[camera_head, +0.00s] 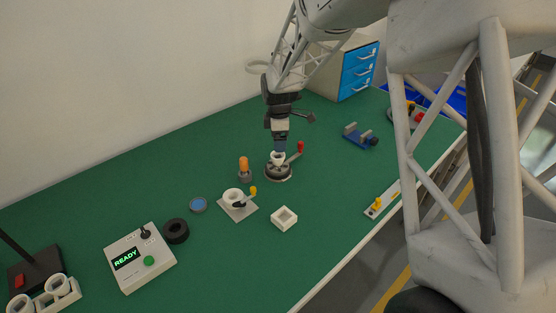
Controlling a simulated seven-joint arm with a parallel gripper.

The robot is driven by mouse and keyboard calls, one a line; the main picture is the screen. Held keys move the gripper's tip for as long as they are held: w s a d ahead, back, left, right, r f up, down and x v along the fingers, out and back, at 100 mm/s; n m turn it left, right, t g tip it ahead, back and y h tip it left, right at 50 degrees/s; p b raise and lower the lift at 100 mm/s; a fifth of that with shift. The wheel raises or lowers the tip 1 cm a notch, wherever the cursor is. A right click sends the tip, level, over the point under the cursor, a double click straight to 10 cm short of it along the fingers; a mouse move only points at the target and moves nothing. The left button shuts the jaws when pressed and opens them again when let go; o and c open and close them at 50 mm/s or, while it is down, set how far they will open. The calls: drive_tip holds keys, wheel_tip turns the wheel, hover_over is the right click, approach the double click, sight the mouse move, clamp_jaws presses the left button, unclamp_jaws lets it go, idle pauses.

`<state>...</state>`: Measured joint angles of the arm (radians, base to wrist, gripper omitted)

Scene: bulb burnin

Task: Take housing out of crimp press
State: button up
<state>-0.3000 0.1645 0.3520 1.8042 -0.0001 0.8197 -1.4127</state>
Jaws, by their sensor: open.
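My gripper (280,150) points down over a round grey fixture (279,173) with a red-knobbed lever (300,147), which looks like the crimp press. A small white part, which looks like the housing (277,158), sits in the middle of this fixture. My gripper is open, with its fingertips at or just above the white part. At this size I cannot tell whether the fingers touch it or stand around it. The lever leans up to the right, close beside my gripper.
Left of the press stands an orange-topped piece (244,164). In front are a plate with a white ring and yellow lever (237,205) and a square white tray (284,218). A READY box (140,258) is front left; a blue clamp (360,136) is right. Green table between is clear.

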sight(277, 156)
drive_tip(key=shift+w+a+f, duration=0.15)
drive_tip(key=shift+f, duration=1.3)
drive_tip(key=shift+a+f, duration=0.1)
drive_tip(key=shift+f, duration=2.5)
drive_tip(key=c, duration=1.1)
